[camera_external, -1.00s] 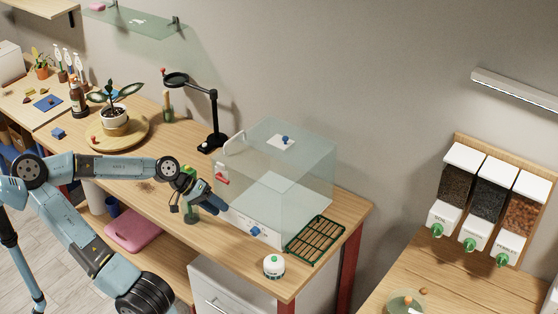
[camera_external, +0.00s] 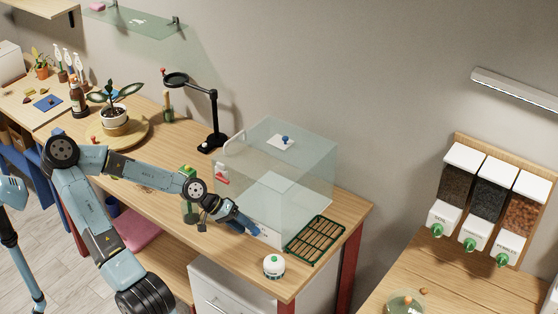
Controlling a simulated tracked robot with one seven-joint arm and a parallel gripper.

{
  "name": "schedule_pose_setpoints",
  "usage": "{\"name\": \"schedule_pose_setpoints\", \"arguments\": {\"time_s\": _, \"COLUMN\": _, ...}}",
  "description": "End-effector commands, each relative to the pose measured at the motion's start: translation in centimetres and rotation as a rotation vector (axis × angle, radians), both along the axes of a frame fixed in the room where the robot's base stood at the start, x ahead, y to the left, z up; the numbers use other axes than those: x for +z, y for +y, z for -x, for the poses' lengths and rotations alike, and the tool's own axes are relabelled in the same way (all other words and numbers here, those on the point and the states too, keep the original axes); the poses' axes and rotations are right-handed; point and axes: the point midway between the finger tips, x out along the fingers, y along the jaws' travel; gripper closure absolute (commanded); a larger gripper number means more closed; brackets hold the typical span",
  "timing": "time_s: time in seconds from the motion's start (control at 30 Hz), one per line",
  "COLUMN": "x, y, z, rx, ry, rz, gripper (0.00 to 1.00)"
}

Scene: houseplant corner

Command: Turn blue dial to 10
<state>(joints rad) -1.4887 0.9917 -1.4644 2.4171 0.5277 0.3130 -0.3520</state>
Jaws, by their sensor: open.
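The clear glass box (camera_external: 300,165) stands on the wooden bench, with a white base panel at its front. The blue dial sits low on that panel. It now lies behind or between my gripper's blue fingers, and I cannot tell it apart from them or read its setting. My gripper (camera_external: 250,228) is open and points down to the right at the panel. Its fingertips are at the dial, but whether they touch it cannot be told.
A red-handled lever (camera_external: 222,174) is on the box's left side. A black lamp stand (camera_external: 214,120) stands behind left.

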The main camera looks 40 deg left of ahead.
Motion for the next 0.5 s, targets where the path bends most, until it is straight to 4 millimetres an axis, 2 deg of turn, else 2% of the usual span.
{"name": "schedule_pose_setpoints", "arguments": {"time_s": 0.2, "x": -1.3, "y": -1.3, "z": -0.7, "rx": -0.002, "ry": 0.001, "rz": 0.000, "gripper": 0.43}}
{"name": "schedule_pose_setpoints", "arguments": {"time_s": 0.5, "x": -1.8, "y": -1.8, "z": -1.0, "rx": 0.001, "ry": 0.001, "rz": 0.000, "gripper": 0.43}}
